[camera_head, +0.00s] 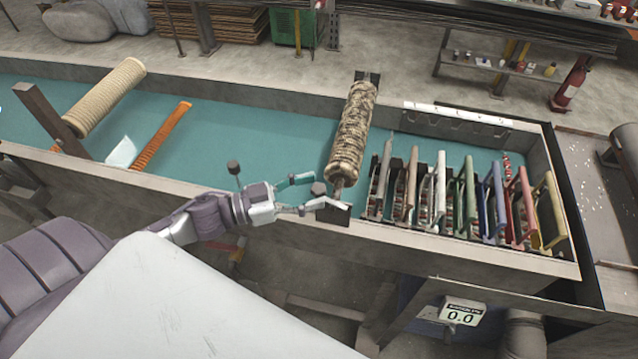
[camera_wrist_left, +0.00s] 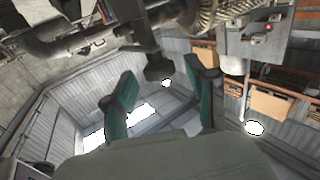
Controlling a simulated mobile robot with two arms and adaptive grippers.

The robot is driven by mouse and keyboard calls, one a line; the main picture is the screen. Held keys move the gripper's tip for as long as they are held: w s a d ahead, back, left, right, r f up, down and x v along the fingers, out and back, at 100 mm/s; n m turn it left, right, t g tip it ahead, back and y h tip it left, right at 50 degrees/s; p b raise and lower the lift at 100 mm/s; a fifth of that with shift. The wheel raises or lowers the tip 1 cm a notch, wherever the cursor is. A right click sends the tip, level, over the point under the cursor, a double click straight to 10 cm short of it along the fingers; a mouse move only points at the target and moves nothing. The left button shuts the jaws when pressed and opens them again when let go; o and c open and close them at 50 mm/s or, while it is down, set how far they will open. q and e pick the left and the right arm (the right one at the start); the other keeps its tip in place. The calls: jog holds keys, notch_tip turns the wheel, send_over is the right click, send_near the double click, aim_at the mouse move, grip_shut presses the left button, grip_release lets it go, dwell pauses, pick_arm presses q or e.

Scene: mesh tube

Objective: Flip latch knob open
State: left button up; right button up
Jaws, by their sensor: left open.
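The mesh tube (camera_head: 352,130), a mottled brown-cream roll, lies on a shaft running from the back of the teal bench to its front rim. At its near end is a dark bracket (camera_head: 335,214), with a small dark latch knob (camera_head: 318,188) beside it. My left gripper (camera_head: 328,191) is open, its fingers pointing right on either side of the knob. In the left wrist view a dark block (camera_wrist_left: 158,68), seemingly the knob, shows between the spread teal fingers of the gripper (camera_wrist_left: 160,70); contact cannot be told. My right gripper is out of view.
A rack of several coloured holders (camera_head: 465,195) stands just right of the tube. A cream roll (camera_head: 104,97) and an orange tube (camera_head: 161,136) lie at left. The bench's front rim (camera_head: 420,240) runs below the gripper. The teal surface (camera_head: 250,125) between is clear.

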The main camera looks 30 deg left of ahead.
pick_arm(q)
jog(key=shift+x, duration=1.15)
grip_shut()
